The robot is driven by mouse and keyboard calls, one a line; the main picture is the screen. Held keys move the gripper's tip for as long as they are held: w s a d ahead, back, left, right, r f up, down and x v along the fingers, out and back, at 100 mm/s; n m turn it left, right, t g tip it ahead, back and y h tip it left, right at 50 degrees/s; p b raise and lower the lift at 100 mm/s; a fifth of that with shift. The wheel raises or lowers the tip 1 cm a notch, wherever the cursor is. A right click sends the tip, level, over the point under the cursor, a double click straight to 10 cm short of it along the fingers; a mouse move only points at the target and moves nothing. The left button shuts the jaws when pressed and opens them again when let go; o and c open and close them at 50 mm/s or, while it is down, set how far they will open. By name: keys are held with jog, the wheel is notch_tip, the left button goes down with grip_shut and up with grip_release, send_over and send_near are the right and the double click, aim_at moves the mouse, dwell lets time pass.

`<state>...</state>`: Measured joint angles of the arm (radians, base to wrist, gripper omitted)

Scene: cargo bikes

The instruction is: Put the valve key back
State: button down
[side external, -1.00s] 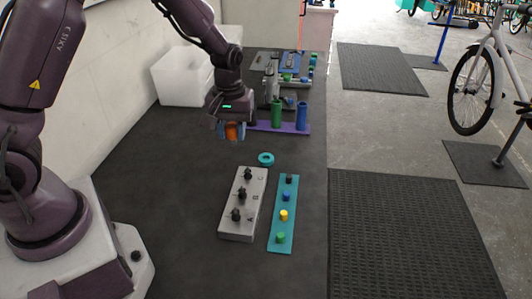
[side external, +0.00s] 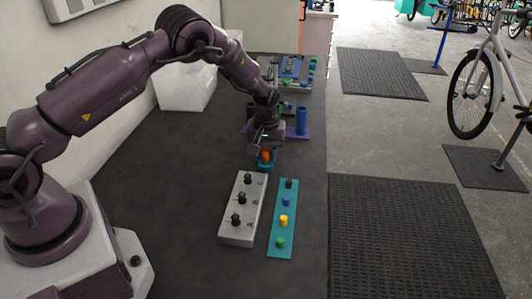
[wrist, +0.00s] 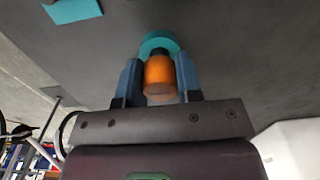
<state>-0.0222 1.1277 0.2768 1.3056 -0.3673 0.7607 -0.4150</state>
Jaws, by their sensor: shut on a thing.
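My gripper (side external: 266,152) is shut on the orange handle of the valve key (wrist: 160,78), which sits between the two blue fingers in the wrist view. A teal ring (wrist: 158,42) on the dark bench shows just beyond the handle. In the side view the ring (side external: 264,166) lies directly under the gripper and is partly hidden. A dark part of the key shows between handle and ring. I cannot tell whether the key's lower end is inside the ring or just above it.
A grey box with black valves marked by letters (side external: 239,228) and a teal strip with coloured knobs (side external: 280,240) lie just in front. A purple rack with a blue cylinder (side external: 302,122) stands behind. The bench's left part is clear.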

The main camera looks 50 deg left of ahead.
jog(key=shift+f, duration=0.15)
jog(key=c, duration=0.8)
grip_release()
